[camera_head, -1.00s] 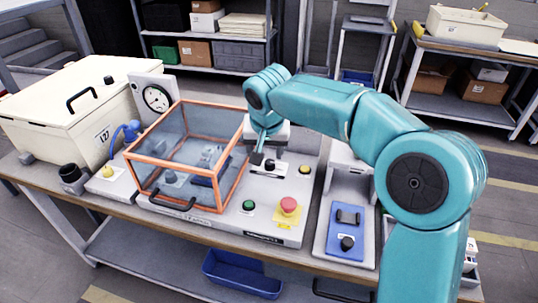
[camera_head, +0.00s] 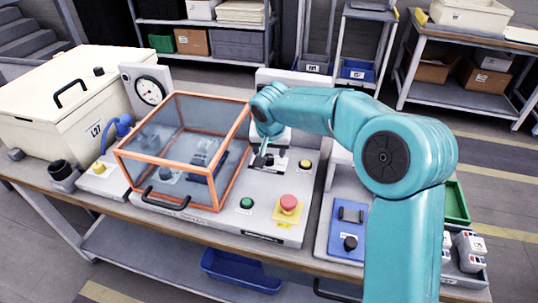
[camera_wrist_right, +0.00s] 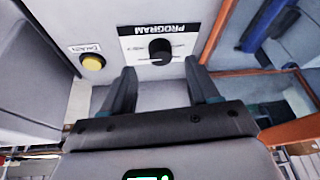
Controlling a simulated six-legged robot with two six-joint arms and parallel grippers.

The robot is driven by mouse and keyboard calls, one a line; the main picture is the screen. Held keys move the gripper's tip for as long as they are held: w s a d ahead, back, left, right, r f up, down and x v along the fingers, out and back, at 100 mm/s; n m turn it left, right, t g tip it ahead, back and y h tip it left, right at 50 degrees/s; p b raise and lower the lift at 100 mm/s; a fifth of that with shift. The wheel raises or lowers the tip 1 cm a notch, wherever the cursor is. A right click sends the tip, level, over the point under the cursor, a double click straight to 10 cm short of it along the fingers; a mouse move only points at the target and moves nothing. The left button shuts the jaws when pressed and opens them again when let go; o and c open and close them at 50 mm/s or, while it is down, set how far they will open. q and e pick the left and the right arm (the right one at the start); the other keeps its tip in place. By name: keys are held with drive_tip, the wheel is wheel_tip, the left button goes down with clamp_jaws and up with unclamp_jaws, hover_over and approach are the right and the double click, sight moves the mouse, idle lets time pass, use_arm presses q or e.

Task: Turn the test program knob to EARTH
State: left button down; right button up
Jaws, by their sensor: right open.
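The test program knob (camera_wrist_right: 160,48) is a round black knob on a white plate marked PROGRAM; in the head view it is small (camera_head: 270,160), on the grey tester to the right of the orange-framed box. The small position labels around it are too blurred to read, and I cannot tell which one it points at. My right gripper (camera_wrist_right: 160,75) is open, its two dark fingers on either side of the knob's line and apart from it in the wrist picture. In the head view the right gripper (camera_head: 262,150) is beside the knob. My left gripper is not in view.
A yellow button (camera_wrist_right: 92,62) sits beside the plate. The clear orange-framed box (camera_head: 185,148) stands close on the left. A green button (camera_head: 246,203) and a red mushroom button (camera_head: 289,203) lie nearer the front. A blue panel (camera_head: 348,228) is on the right.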

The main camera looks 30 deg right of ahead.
sight(269, 157)
drive_tip(key=shift+x, duration=2.25)
drive_tip(key=shift+w, duration=0.1)
drive_tip(key=c, duration=1)
drive_tip(key=shift+c, duration=0.2)
